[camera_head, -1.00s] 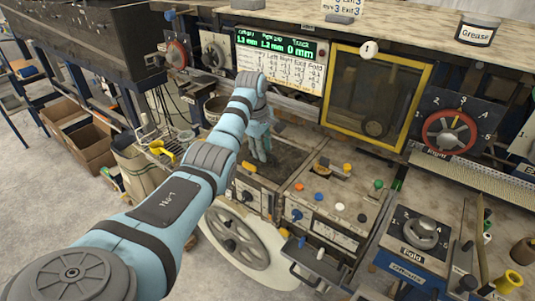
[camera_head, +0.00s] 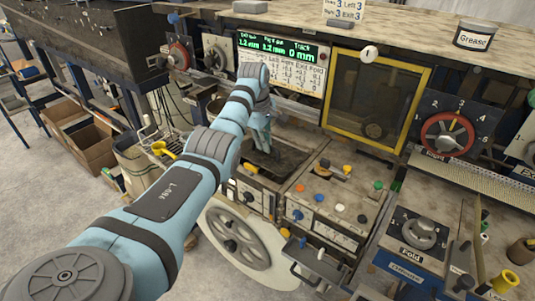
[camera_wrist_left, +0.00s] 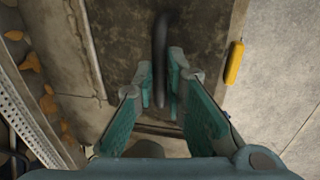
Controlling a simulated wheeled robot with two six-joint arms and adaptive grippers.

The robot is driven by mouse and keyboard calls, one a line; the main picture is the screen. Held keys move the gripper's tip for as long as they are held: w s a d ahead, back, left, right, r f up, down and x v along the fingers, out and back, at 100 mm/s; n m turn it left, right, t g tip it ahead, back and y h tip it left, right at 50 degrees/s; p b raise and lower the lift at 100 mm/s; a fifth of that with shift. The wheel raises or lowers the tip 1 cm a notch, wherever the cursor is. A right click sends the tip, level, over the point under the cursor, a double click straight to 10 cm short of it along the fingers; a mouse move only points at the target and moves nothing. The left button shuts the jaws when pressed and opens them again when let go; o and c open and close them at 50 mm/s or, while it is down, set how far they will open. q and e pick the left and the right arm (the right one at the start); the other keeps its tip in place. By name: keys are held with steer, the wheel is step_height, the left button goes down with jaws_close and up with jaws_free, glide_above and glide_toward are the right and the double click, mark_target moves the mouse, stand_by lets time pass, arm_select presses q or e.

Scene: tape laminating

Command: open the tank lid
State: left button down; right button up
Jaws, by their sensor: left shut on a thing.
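The tank lid is a dark, stained panel (camera_head: 285,160) set in the bench top in the head view. It also fills the upper middle of the left wrist view (camera_wrist_left: 120,40). A black bar handle (camera_wrist_left: 160,50) runs over it. My left gripper (camera_head: 262,145) is above the panel. In the left wrist view its teal fingers (camera_wrist_left: 160,90) stand on both sides of the handle and are shut on it. The fingers hide part of the lid, and I cannot tell how far it is tilted. My right gripper is not in view.
A yellow knob (camera_wrist_left: 235,62) lies close to the right finger. To the right are coloured buttons (camera_head: 320,198) and a yellow-framed window (camera_head: 374,95). A green display (camera_head: 280,47) stands behind the gripper, and a white handwheel (camera_head: 240,245) is below.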

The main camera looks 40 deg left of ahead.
arm_select(q)
steer(key=c, duration=1.8)
jaws_free()
steer(key=shift+o, duration=0.4)
steer(key=shift+w+f, duration=0.1)
steer(key=shift+w, duration=0.05)
steer(key=shift+r, duration=3.8)
